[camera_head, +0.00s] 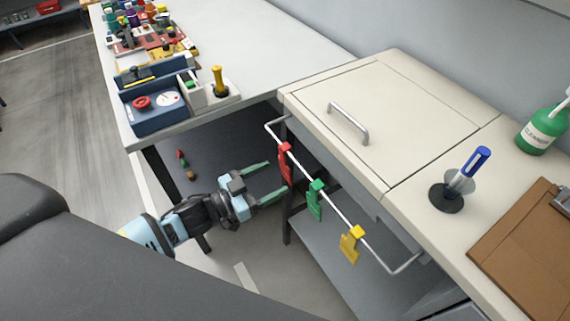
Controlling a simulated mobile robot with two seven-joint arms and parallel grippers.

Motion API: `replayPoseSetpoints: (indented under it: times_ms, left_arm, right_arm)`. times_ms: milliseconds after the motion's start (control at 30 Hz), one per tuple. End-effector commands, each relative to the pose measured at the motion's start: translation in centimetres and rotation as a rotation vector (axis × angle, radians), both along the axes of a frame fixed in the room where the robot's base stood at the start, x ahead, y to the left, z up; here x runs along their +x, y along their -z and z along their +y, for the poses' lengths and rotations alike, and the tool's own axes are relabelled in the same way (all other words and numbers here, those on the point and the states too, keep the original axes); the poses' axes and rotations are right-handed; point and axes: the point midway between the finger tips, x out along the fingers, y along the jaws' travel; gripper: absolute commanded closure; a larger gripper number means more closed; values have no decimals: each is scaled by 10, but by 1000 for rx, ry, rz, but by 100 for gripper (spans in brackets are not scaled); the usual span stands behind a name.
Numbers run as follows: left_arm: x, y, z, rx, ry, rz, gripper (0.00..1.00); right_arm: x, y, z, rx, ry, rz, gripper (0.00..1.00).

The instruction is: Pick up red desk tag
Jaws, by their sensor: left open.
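The red desk tag (286,163) hangs on the white rail (335,205) along the front of the beige cabinet. The green tag (315,200) and the yellow tag (352,244) hang further along the same rail, nearer to me. My left gripper (277,179) is open, its two pale green fingers pointing right towards the red tag. The fingertips are close to the red tag; I cannot tell whether they touch it. My right gripper is not in view.
The beige cabinet (385,115) has a lid with a metal handle (348,122). A pen stand (447,196), green bottle (541,131) and brown clipboard (525,245) are on the right. A long table (255,45) carries trays and tools. Small items lie on the floor below it.

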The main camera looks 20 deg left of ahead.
Motion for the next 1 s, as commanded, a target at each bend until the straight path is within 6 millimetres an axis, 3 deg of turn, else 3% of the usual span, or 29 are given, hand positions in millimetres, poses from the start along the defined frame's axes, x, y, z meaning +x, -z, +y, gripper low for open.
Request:
replayPoseSetpoints:
  times_ms: [367, 700, 1000]
  left_arm:
    - [19, -3, -15, -1, -1, -2, 29]
    - [53, -6, -41, -1, -1, -2, 29]
    - [55, -5, -43, 0, -1, 0, 29]
  right_arm:
    - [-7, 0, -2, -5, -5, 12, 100]
    - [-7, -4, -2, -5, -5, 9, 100]
    - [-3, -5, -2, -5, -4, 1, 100]
